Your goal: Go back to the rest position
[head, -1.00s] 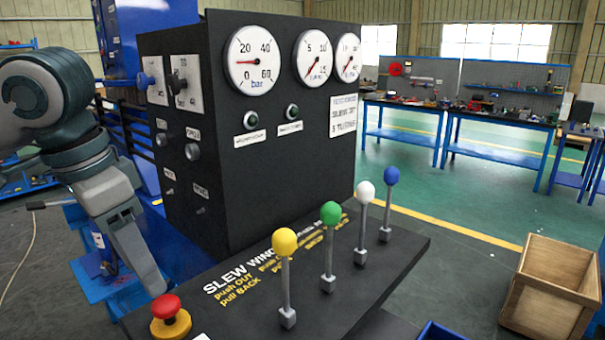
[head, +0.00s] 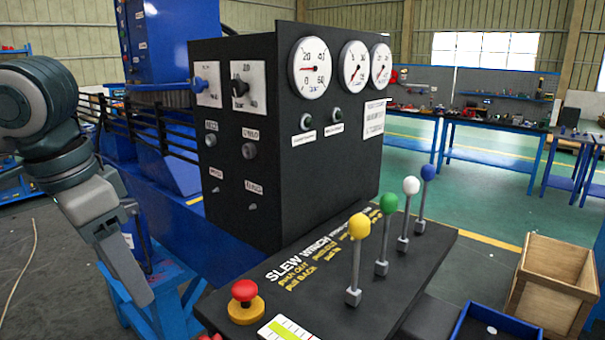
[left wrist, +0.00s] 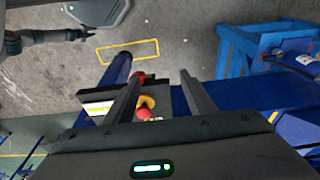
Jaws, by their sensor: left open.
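My left gripper (head: 138,285) hangs at the left of the head view, pointing down, beside the console and left of the red stop button (head: 244,290). It touches nothing that I can see. In the left wrist view its two fingers (left wrist: 161,92) are apart, with nothing held between them; the red button (left wrist: 143,114) on its yellow base shows beyond them. A dark arm, which looks like my right one, reaches in at the upper left of that view. Its gripper end (left wrist: 82,33) is too small to read.
The black console (head: 330,170) carries gauges and knobs. Yellow (head: 359,226), green, white and blue levers stand upright on its desk. A blue tray (head: 500,325) and wooden crate (head: 545,300) are at the right.

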